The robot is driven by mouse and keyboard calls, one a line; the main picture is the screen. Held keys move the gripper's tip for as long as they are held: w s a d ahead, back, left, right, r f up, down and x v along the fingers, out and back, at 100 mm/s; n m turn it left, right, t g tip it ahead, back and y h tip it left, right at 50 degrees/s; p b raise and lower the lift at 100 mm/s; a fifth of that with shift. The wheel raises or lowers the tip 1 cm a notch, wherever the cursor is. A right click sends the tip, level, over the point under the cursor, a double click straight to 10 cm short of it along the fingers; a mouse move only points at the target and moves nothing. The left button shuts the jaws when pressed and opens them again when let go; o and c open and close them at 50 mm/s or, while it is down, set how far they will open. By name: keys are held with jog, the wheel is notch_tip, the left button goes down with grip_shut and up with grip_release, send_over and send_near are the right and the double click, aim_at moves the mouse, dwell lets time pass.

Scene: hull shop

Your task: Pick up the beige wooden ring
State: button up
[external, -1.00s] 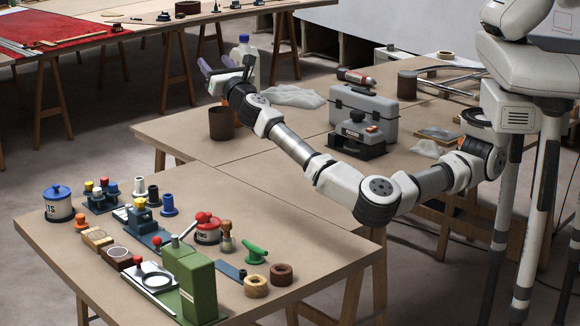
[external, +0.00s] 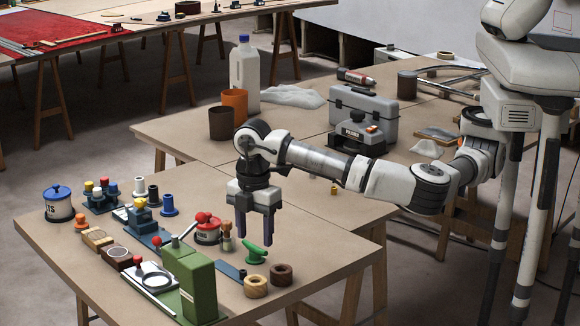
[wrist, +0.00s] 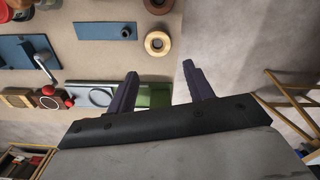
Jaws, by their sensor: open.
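The beige wooden ring (external: 256,292) lies flat near the front right of the near table, left of a darker brown wooden ring (external: 281,281). In the wrist view the beige ring (wrist: 158,54) is at upper middle, beyond the fingertips, and the brown ring (wrist: 157,6) is partly cut off at the top edge. My gripper (external: 254,242) is open, pointing down above the table and behind the rings. In the wrist view my gripper (wrist: 160,71) has nothing between its fingers.
A tall green machine (external: 190,280) stands left of the beige ring. A green cleat-shaped piece (external: 255,255) lies close behind the ring. A blue plate (external: 229,270) lies between them. The table right of the brown ring is clear.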

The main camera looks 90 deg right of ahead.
jog(key=p, duration=0.1)
send_over(256, 280)
jog(key=a, duration=0.1)
notch_tip(256, 280, down, 8)
jog(key=shift+s+a+r, duration=0.1)
jog(key=shift+d+f+p, duration=0.2)
jog(key=shift+f+p, duration=0.9)
jog(key=shift+f, duration=1.55)
jog(key=c, duration=0.6)
jog(key=shift+c, duration=0.2)
